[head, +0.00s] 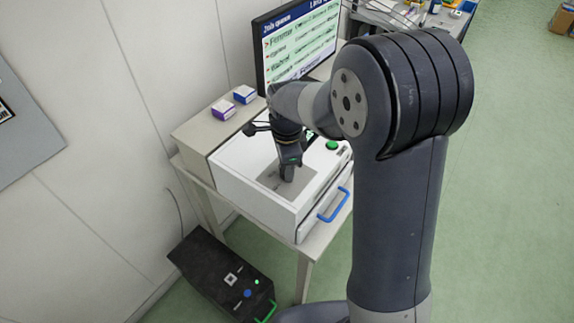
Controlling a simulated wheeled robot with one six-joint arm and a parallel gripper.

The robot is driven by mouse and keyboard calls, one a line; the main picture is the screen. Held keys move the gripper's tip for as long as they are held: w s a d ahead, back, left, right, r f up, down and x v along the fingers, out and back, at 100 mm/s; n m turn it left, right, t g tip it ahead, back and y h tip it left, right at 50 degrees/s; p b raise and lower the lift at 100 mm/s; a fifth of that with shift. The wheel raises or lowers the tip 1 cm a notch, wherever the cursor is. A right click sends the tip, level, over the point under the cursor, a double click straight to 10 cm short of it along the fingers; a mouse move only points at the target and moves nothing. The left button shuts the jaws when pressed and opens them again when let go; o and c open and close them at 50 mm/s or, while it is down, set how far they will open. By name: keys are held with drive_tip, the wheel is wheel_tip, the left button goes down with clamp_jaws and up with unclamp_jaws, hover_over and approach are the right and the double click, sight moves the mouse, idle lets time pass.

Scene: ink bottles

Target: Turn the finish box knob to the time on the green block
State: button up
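A white box (240,172) with a grey top panel (268,192) and a blue drawer handle (334,205) stands on a table. I cannot tell from a label whether it is the finish box. My gripper (287,178) points down at the grey panel, and its fingers are too small and dark to show whether they are open. I cannot tell whether it touches anything; any knob under it is hidden. A round green button (332,145) sits on the box's far right. I cannot make out a green block or its time.
A monitor (300,42) with a text list stands behind the box. A purple-topped box (223,109) and a blue-topped box (245,94) sit on a beige surface at the left. A black unit (215,270) with a green handle is on the floor. Open green floor lies right.

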drive_tip(key=o, duration=0.5)
drive_tip(key=shift+r, duration=0.1)
wheel_tip(320, 180, up, 11)
drive_tip(key=shift+f+b, duration=0.15)
drive_tip(key=shift+b, duration=0.2)
wheel_tip(320, 180, down, 11)
drive_tip(key=shift+r+p, duration=0.2)
drive_tip(key=shift+p, duration=0.15)
drive_tip(key=shift+f, duration=0.15)
idle(0.3)
